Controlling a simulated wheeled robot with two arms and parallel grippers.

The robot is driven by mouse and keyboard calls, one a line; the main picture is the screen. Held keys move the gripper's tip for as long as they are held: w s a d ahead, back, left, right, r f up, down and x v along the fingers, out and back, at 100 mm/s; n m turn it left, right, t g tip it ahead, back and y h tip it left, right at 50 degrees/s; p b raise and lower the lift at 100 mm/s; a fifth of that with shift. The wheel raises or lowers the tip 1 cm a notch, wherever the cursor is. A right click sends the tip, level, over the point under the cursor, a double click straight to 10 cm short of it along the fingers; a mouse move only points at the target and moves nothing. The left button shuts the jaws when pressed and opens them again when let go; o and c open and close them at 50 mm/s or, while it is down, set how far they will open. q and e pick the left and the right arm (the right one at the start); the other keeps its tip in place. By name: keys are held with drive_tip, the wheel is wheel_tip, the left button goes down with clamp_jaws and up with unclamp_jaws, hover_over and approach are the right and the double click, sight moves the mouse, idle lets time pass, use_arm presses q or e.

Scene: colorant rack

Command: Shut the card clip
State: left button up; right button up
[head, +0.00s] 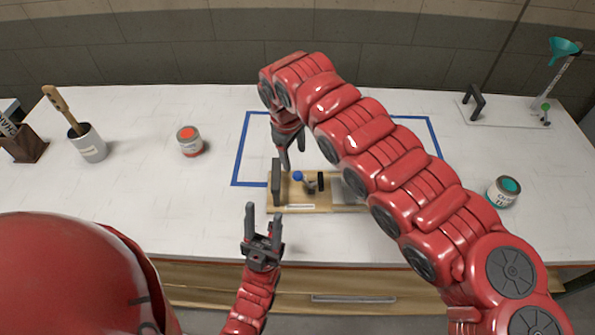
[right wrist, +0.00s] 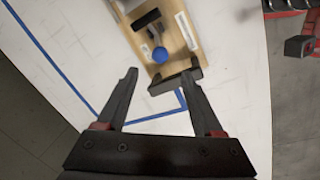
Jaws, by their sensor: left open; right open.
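The card clip is a wooden board (head: 303,208) with a small lever ending in a blue ball knob (head: 298,176), beside a dark upright piece (head: 276,182) at its left end. My right arm hides part of the board's right side. In the right wrist view the blue knob (right wrist: 160,54) lies just beyond the gap between the fingertips, and the dark upright piece (right wrist: 175,82) is close to the right fingertip. My right gripper (head: 292,160) is open and empty, pointing down behind the board's left part. My left gripper (head: 263,213) is open and empty, in front of the board's left end.
Blue tape (head: 240,150) outlines an area on the white table (head: 150,195). An orange-topped can (head: 190,142), a cup with a brush (head: 90,145) and a brown holder (head: 25,145) stand left. A teal-topped can (head: 502,191) and a funnel stand (head: 510,113) are right.

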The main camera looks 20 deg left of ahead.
sight(296, 173)
drive_tip(key=f, duration=0.3)
drive_tip(key=w+f+p, duration=0.1)
drive_tip(key=f, duration=0.2)
drive_tip(key=f+p, duration=0.1)
drive_tip(key=f, duration=0.3)
drive_tip(key=shift+w+d, duration=0.1)
drive_tip(key=shift+w, duration=0.1)
drive_tip(key=shift+w+d+f, duration=0.1)
drive_tip(key=shift+f, duration=0.4)
clamp_jaws()
idle(0.5)
